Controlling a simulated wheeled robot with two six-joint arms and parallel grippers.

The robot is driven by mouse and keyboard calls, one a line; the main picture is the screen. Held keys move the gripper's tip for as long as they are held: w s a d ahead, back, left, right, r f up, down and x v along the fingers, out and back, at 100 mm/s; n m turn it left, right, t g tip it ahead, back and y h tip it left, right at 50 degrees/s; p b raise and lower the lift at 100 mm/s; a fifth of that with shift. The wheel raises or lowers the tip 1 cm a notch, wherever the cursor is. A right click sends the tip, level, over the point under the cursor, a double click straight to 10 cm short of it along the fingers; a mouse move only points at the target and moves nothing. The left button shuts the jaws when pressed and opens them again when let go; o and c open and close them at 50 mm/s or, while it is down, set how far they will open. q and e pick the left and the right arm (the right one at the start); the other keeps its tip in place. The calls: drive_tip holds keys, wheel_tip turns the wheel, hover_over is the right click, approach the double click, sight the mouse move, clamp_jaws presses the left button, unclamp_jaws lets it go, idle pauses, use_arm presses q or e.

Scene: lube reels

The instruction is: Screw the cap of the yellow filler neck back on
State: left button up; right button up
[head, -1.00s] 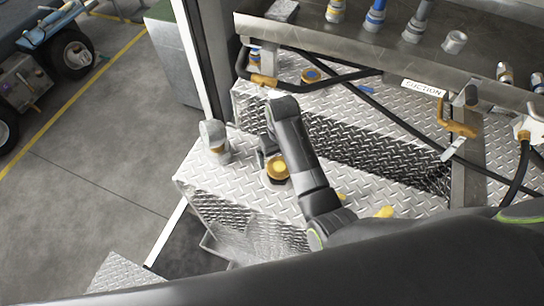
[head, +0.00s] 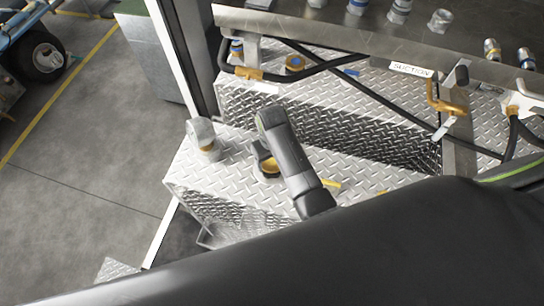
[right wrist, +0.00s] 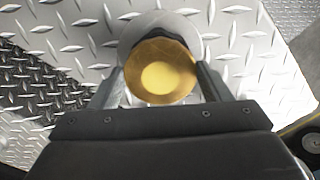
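A gold cap with a paler yellow centre (right wrist: 162,74) sits between the two fingers of my right gripper (right wrist: 162,75) in the right wrist view. The fingers lie close against its sides. A grey round collar (right wrist: 165,25) shows behind the cap, offset upward; whether the cap touches it is unclear. In the head view the gold cap (head: 269,167) is partly covered by my right gripper (head: 264,160), which points down at the lower tread-plate step (head: 235,172). The neck beneath is hidden there. My left gripper is not in view.
A grey upright fitting with a gold base (head: 203,137) stands left of the cap. A higher tread-plate step (head: 340,135) rises behind. A black hose (head: 370,88), a yellow-handled valve (head: 440,98) and a metal rail (head: 330,40) lie beyond. Open floor (head: 80,180) is left.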

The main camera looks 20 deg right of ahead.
drive_tip(key=c, duration=0.3)
drive_tip(key=m, duration=0.4)
drive_tip(key=shift+a, duration=0.1)
drive_tip(key=shift+c, duration=0.3)
drive_tip(key=shift+m, duration=0.6)
drive_tip(key=shift+m, duration=1.1)
drive_tip(key=o, duration=1.1)
drive_tip(key=shift+o, duration=0.5)
